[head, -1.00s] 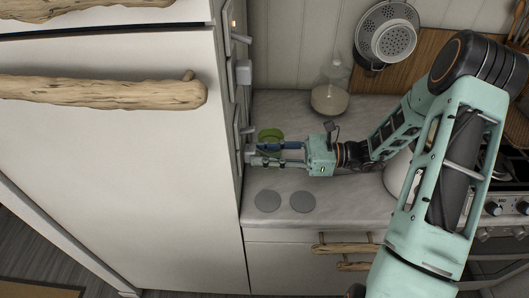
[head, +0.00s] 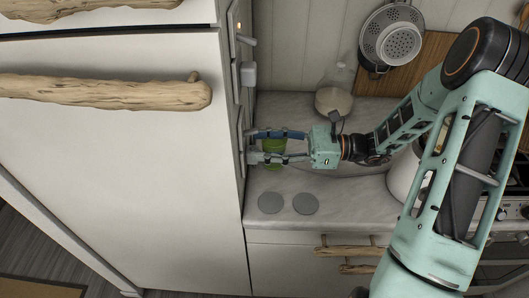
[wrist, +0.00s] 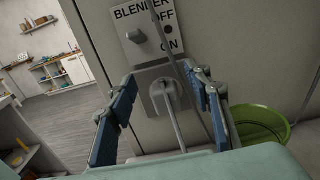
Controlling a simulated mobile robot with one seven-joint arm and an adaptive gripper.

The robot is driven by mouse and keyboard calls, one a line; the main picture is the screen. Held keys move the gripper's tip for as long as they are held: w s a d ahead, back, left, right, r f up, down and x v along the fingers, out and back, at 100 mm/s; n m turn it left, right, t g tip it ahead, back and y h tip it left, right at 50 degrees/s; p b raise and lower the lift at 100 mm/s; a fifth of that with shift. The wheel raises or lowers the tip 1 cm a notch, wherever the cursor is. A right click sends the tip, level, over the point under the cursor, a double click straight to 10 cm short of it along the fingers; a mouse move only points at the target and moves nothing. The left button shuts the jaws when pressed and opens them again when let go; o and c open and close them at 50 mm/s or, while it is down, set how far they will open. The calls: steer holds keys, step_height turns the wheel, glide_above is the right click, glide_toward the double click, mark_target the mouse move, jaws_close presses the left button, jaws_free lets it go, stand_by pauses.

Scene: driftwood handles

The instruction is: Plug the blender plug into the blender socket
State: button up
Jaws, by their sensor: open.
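My gripper (head: 252,146) is open at the side wall of the tall white cabinet, its two blue-padded fingers spread apart. In the wrist view, the grey blender socket (wrist: 150,104) is on the wall between the fingers (wrist: 160,76), below a panel (wrist: 140,45) marked BLENDER, OFF and ON. A grey plug (wrist: 170,92) sits at the socket face, apparently in it, with a cable hanging down from it. The fingers stand either side of it with visible gaps. How deep the plug sits cannot be told. In the head view my fingers and the wall's edge hide the plug.
A green bowl (head: 270,147) is on the counter behind and below my fingers. Two grey discs (head: 305,204) lie nearer the front. A glass jar (head: 334,98) stands at the back. Another cable (wrist: 193,85) crosses the wrist view. Other wall fittings (head: 248,74) are farther back.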

step_height(320, 180, up, 6)
steer(key=shift+r, duration=0.25)
stand_by(0.5)
